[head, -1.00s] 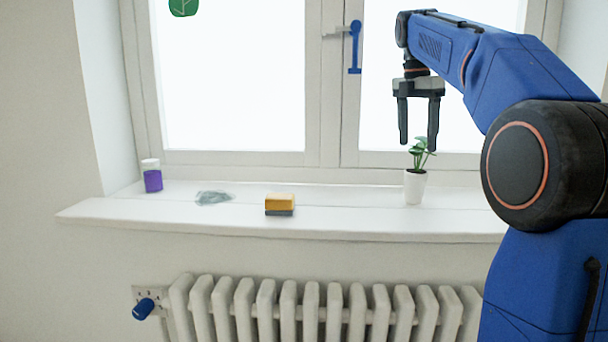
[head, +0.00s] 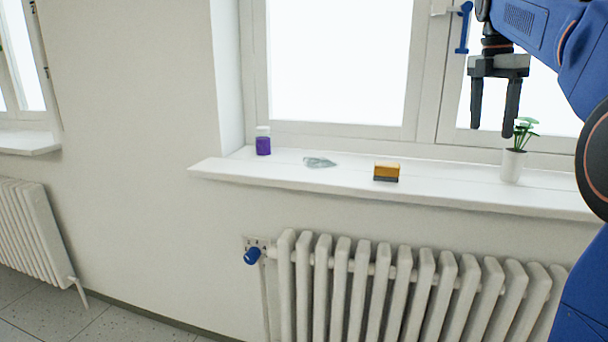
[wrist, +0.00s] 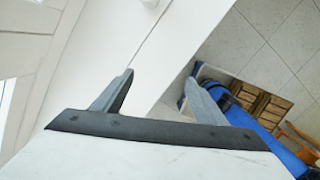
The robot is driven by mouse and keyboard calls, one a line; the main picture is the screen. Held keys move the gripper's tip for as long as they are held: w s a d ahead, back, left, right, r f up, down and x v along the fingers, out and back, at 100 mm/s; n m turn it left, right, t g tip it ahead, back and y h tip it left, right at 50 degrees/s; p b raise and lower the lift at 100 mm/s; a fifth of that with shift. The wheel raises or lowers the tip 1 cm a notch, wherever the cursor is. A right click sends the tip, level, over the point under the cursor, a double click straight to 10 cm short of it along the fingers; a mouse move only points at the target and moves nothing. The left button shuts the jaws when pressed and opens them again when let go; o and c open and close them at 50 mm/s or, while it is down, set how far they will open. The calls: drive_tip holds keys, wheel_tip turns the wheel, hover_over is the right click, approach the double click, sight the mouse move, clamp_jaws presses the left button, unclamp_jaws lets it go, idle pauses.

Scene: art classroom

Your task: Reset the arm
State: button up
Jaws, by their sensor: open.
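My gripper (head: 494,105) is at the upper right in the head view, with its two dark fingers apart and pointing down. Nothing shows between them. It hangs in front of the window, above the sill and just left of a small green plant in a white pot (head: 513,165). In the wrist view my gripper (wrist: 165,92) also shows its fingers spread and empty. Below them lie the white sill edge and the floor. My blue arm reaches in from the right side of the head view.
On the white windowsill (head: 440,193) stand a purple jar with a white lid (head: 263,143), a crumpled greyish cloth (head: 319,162) and a yellow and grey sponge (head: 386,172). A radiator (head: 400,290) with a blue valve knob (head: 252,256) is below. A second radiator (head: 35,230) stands at the left.

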drive_tip(key=s+a+f+m+t, duration=0.1)
drive_tip(key=s+a+f+m, duration=0.3)
drive_tip(key=s+f, duration=0.6)
drive_tip(key=s+a+f+m+t+y, duration=0.1)
drive_tip(key=s+a+f+m+t, duration=0.1)
drive_tip(key=s+a+f+m, duration=0.3)
drive_tip(key=s+a+f+m+t, duration=0.1)
drive_tip(key=s+a+f+m, duration=0.3)
drive_tip(key=s+f+m, duration=0.7)
drive_tip(key=s+f, duration=0.3)
drive_tip(key=f, duration=0.7)
drive_tip(key=shift+s+a+f, duration=0.2)
drive_tip(key=shift+s+a, duration=0.15)
drive_tip(key=shift+a, duration=0.05)
